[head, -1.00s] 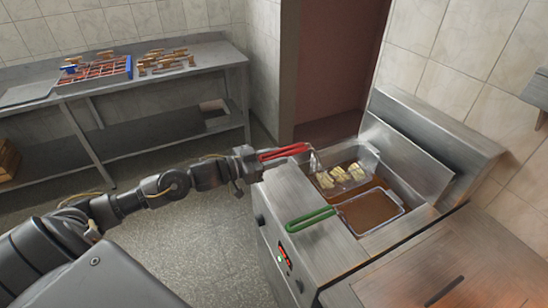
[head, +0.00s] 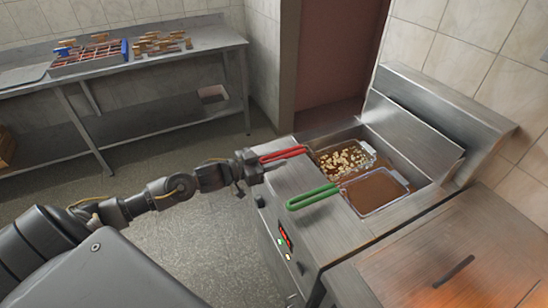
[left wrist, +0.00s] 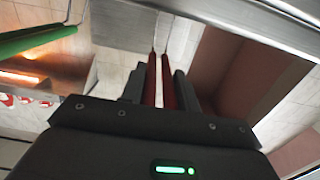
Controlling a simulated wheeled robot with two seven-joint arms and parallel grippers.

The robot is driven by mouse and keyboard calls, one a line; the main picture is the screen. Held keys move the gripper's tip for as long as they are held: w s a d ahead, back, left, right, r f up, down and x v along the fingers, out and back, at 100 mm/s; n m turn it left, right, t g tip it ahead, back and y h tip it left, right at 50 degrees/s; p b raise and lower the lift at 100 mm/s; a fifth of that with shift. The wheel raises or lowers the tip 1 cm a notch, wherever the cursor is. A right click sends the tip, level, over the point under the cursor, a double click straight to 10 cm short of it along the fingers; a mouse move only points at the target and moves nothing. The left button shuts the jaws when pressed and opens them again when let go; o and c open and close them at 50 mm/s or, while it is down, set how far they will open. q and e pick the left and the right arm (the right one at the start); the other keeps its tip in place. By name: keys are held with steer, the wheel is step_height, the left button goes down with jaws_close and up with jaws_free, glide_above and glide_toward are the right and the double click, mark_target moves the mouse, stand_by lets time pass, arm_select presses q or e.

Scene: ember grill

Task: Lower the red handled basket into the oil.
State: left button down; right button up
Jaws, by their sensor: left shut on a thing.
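The red handled basket's handle (head: 284,154) reaches out over the left side of the fryer. My left gripper (head: 253,165) is shut on the outer end of this handle. In the left wrist view, the two red handle bars (left wrist: 167,82) run between the fingers of the left gripper (left wrist: 158,90). The basket sits down in the rear oil well. Pale, bubbly pieces of food (head: 345,158) show at the brown oil's surface. The basket's lower part is hidden. My right gripper is not in view.
A green handled basket (head: 312,196) sits in the front well, its mesh in brown oil (head: 375,190). The steel fryer (head: 300,225) has a raised back panel. A steel table (head: 170,50) with a blue-edged tray stands at the back left. Open floor lies between.

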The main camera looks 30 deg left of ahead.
arm_select(q)
steer(key=shift+f+b, duration=0.3)
steer(key=shift+f, duration=0.3)
stand_by(0.4)
steer(key=c, duration=1)
jaws_free()
steer(key=shift+o, duration=0.3)
steer(key=shift+f, duration=0.2)
steer(key=b+v, duration=0.1)
steer(key=v, duration=1)
steer(key=shift+b, duration=0.4)
steer(key=shift+d+r, duration=0.1)
